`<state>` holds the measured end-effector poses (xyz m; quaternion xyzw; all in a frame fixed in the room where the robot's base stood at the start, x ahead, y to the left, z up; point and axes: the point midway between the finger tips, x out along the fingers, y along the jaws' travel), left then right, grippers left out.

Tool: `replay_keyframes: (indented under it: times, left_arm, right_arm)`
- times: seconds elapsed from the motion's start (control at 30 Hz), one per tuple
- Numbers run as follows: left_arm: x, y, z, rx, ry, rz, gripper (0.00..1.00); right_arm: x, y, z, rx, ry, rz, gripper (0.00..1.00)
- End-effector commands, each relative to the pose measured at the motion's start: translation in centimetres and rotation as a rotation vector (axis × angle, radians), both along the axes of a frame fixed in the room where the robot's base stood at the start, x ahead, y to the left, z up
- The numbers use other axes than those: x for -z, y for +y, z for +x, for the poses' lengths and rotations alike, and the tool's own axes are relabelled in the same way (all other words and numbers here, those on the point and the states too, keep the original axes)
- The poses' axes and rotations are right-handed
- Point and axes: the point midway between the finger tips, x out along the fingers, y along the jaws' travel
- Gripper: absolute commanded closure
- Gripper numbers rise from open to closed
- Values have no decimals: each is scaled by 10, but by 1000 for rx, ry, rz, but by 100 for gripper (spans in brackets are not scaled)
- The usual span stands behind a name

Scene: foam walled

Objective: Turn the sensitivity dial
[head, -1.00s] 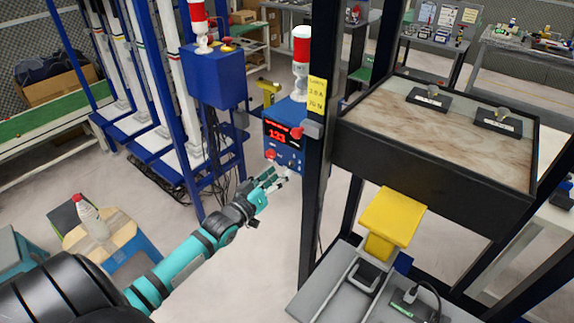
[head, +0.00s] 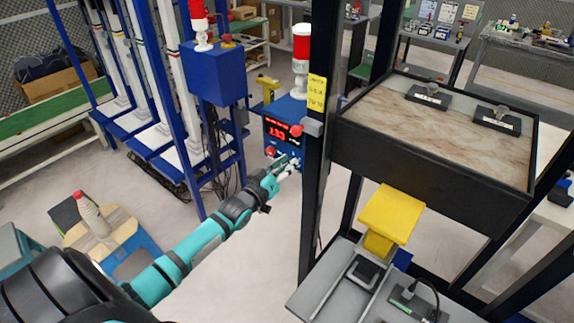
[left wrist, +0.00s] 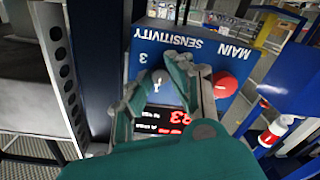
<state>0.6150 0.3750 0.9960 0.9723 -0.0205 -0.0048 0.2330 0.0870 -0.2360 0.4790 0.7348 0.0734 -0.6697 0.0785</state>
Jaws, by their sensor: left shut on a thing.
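The blue control box (head: 272,112) stands behind a dark upright post in the head view, with a lit red display (head: 277,133). In the left wrist view its face (left wrist: 160,38) appears upside down, with the labels SENSITIVITY and MAIN. My left gripper (head: 290,163) reaches the lower front of the box. In the left wrist view its teal and grey fingers close around the sensitivity dial (left wrist: 158,80) below its label. The fingers hide part of the dial, so its setting is hard to tell. A red knob (left wrist: 225,83) sits beside the fingers under MAIN. My right gripper is not in view.
The dark post (head: 313,190) with a yellow note (head: 317,92) stands just right of my left gripper. A blue frame with white columns stands to the left. A yellow block (head: 391,214) sits on the right-hand bench.

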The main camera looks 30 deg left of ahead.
Motion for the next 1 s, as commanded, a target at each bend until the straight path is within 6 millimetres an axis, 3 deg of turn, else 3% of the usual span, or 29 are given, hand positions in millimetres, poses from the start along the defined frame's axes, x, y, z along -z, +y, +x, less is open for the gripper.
replay_keyframes:
  times: [0.47, 1.0]
  left_arm:
    - [0, 0, 0, -1, -4, 63, 100]
    - [1, 0, 0, -1, -39, 508, 100]
  right_arm:
    - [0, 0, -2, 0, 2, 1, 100]
    - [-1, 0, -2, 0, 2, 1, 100]
